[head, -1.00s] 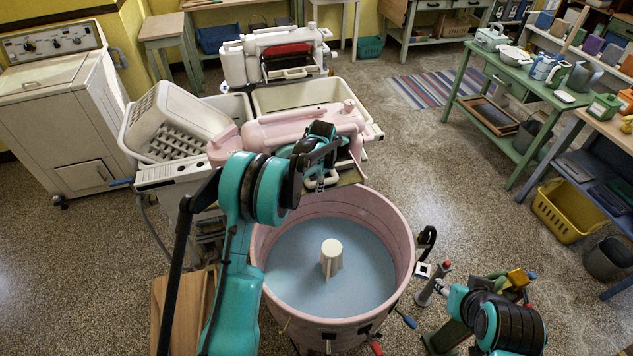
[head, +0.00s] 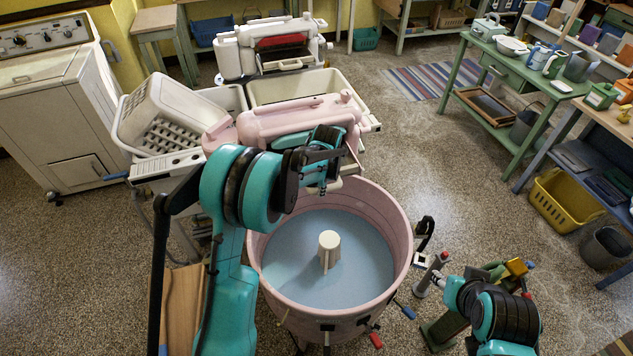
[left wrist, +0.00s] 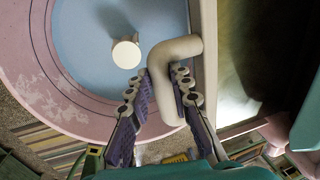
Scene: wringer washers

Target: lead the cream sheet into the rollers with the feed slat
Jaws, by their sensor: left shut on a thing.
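My left gripper (left wrist: 163,82) is shut on a cream bent handle (left wrist: 176,50), with a purple finger on either side. The handle joins a long beige edge (left wrist: 209,40), which looks like the feed slat; most of it is hidden. In the head view, my left gripper (head: 322,182) is at the front of the pink wringer head (head: 295,119), above the far rim of the pink tub (head: 403,240). My arm and hand cover the roller opening there. I cannot make out the cream sheet for certain.
The tub holds bluish water and a cream agitator (head: 329,247). A white laundry basket (head: 165,120) stands left of the wringer, and a cream rinse tub (head: 300,88) lies behind it. Tools stand near my right arm. The floor right of the tub is mostly clear.

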